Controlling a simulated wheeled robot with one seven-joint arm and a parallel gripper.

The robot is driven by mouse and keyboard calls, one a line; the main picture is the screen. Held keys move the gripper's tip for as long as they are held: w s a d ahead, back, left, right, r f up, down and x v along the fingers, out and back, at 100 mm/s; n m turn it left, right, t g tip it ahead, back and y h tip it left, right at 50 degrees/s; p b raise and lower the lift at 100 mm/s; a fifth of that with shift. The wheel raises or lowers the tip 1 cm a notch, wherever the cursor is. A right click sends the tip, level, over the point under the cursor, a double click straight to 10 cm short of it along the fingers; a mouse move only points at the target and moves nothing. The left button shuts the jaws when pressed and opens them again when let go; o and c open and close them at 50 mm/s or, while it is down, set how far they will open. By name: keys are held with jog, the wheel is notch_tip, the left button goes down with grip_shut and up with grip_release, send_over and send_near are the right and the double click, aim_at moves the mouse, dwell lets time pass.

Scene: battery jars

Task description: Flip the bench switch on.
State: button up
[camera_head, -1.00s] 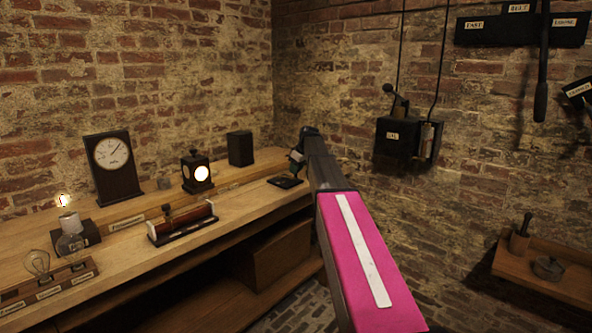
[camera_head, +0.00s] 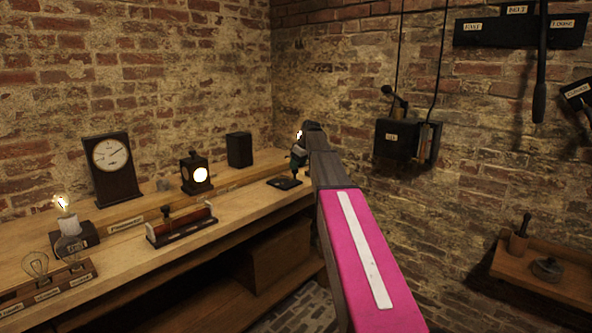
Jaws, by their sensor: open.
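A small flat dark base (camera_head: 285,183) lies on the bench near its right end and looks like the bench switch. Its lever cannot be made out. My gripper (camera_head: 298,158) is at the end of my grey and pink arm, just right of and above this base. It is small and seen from behind, with its fingertips partly hidden. Nothing shows held in it, and I cannot tell whether it touches the switch. A small bright glow (camera_head: 299,134) shows beside the gripper's top.
The wooden bench (camera_head: 190,246) holds a dial gauge (camera_head: 112,158), a lit lantern (camera_head: 196,174), a coil device (camera_head: 182,223), a black box (camera_head: 239,150) and a lit bulb (camera_head: 65,206). A wall box with lever (camera_head: 397,138) and a shelf (camera_head: 530,277) are at right.

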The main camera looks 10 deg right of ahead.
jog(key=v, duration=0.7)
jog(key=shift+r, duration=0.25)
jog(key=shift+s, duration=0.15)
